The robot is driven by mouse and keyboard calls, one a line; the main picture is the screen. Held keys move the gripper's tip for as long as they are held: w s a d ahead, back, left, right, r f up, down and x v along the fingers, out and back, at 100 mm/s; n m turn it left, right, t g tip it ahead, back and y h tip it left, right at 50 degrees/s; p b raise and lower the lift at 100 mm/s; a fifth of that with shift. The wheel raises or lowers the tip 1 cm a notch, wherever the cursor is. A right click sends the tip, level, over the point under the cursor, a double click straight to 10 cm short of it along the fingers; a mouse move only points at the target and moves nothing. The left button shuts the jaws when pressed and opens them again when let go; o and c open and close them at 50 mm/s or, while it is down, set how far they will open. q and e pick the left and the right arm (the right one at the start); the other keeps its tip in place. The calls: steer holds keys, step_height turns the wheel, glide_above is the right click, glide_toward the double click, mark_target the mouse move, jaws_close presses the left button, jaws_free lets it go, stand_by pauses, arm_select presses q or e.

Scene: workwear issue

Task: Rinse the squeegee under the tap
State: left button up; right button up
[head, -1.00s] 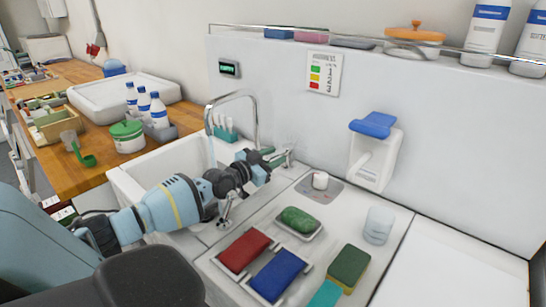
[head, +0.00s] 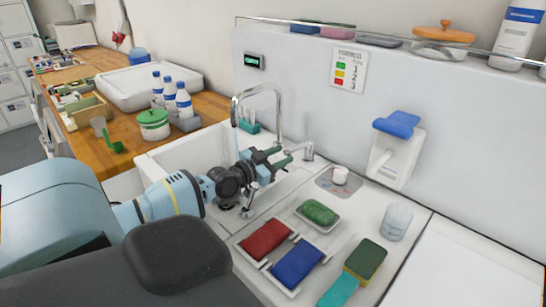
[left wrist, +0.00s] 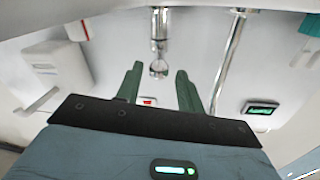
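No squeegee can be made out for certain; a teal flat piece (head: 340,290) lies at the counter's front edge. The chrome tap spout (head: 258,90) arches over the white sink (head: 160,165). A pale bluish streak under its mouth looks like water. My left gripper (head: 288,157) is over the sink's right side, just left of the chrome tap handle (head: 308,151). In the left wrist view its green fingers (left wrist: 158,85) are apart with nothing between them. The handle (left wrist: 158,45) shows beyond the fingertips there, with the spout (left wrist: 230,60) to the right. My right gripper is not in view.
Red (head: 266,240) and blue (head: 298,263) pads, a green pad in a dish (head: 319,212), a green-yellow sponge (head: 366,262) and a clear cup (head: 396,222) crowd the counter. A dispenser (head: 397,155) hangs on the wall. The far right worktop is bare.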

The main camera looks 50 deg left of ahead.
arm_select(q)
steer(key=shift+s, duration=0.85)
steer(key=shift+o, duration=1.2)
